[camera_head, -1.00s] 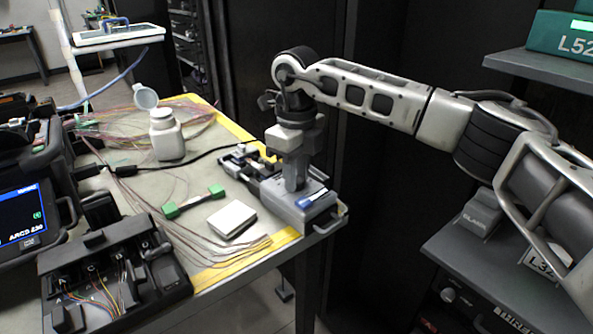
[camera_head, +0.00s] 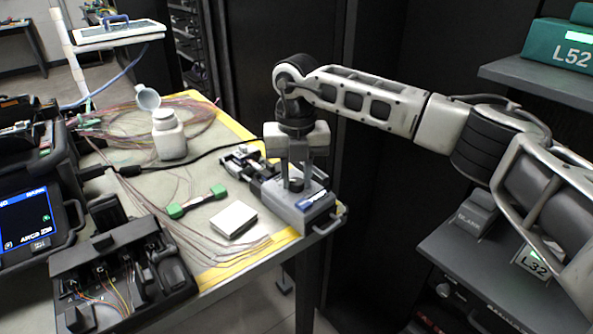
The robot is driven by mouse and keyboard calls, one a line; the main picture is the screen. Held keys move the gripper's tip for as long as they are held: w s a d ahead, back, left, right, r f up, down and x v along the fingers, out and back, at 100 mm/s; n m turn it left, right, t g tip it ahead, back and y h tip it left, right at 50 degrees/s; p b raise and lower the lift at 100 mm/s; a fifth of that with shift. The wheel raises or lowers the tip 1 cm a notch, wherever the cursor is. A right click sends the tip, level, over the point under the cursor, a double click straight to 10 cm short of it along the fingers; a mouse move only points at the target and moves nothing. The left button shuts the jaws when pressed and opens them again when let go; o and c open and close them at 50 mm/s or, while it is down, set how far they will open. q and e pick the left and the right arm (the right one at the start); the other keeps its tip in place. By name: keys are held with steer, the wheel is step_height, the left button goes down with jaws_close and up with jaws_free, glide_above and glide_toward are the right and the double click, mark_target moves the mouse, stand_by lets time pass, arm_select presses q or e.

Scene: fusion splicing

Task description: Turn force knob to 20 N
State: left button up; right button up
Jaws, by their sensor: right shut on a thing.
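The grey tester box (camera_head: 312,216) stands at the right front corner of the table, with a blue-and-white label on its front part. The dark force knob (camera_head: 296,185) sits on top of it. My right gripper (camera_head: 297,178) points straight down over the box, its two fingers shut on the knob from either side. The knob's scale and setting are too small to read. My left gripper is not in view.
A white pad (camera_head: 233,220) and a green-ended fibre piece (camera_head: 197,202) lie left of the box. A white bottle (camera_head: 169,136) with its lid open stands behind. A splicer (camera_head: 25,220) and a black tray (camera_head: 120,280) fill the left. Loose fibres cover the table.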

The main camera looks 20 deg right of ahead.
mark_target(296, 181)
steer(key=shift+r+m, duration=0.1)
steer(key=shift+m, duration=0.8)
steer(key=shift+w, duration=0.1)
steer(key=o, duration=1)
step_height(296, 181, up, 16)
steer(key=shift+f+p, duration=0.1)
steer(key=shift+p, duration=0.4)
